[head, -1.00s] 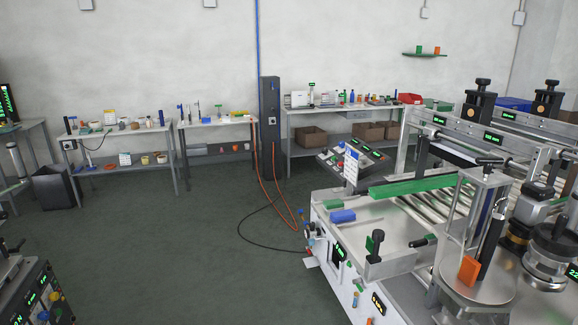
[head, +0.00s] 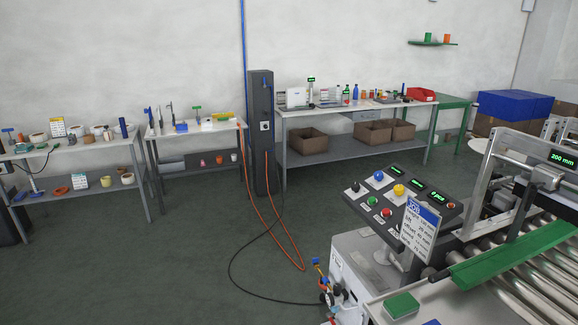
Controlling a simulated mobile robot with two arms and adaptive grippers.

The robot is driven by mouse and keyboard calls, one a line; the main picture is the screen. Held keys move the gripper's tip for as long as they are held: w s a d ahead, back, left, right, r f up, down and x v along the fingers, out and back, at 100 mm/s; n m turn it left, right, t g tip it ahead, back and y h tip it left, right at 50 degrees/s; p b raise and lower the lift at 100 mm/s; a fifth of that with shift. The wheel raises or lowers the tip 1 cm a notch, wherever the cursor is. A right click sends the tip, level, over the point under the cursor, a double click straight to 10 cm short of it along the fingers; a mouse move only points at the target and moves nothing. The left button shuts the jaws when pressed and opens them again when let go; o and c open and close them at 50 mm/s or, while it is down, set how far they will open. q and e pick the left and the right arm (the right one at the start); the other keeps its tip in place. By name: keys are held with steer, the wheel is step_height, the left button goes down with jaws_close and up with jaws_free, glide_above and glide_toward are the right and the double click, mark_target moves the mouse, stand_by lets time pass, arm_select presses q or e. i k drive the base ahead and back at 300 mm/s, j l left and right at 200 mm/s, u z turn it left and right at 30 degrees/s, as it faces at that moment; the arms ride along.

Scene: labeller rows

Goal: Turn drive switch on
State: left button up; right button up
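The control panel (head: 405,203) of the labeller stands tilted at the right of centre in the head view. It carries a small black knob (head: 355,187) at its upper left corner, a blue button (head: 379,176), a yellow button (head: 398,190), a green button (head: 372,201) and a red button (head: 387,212). Several small green displays are lit along its upper edge. I cannot read the labels, so I cannot tell for sure which control is the drive switch or how it is set. Neither of my grippers is in view.
A job sign (head: 419,229) stands in front of the panel's right part. A roller conveyor (head: 520,265) with a green guide lies at the right. Orange and black hoses run over the floor from a grey post (head: 262,130). Open floor (head: 190,260) lies left of the machine.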

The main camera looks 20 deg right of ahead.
mark_target(355, 187)
steer(key=i, duration=0.75)
steer(key=i+z, duration=0.15)
steer(key=i, duration=0.6)
steer(key=i+j, duration=0.2)
steer(key=i, duration=0.55)
steer(key=i+j+z, duration=0.1)
steer(key=i+z, duration=0.4)
steer(key=i+j+z, duration=0.25)
steer(key=z, duration=0.25)
steer(key=i+j+z, duration=0.65)
steer(key=j+z, duration=0.3)
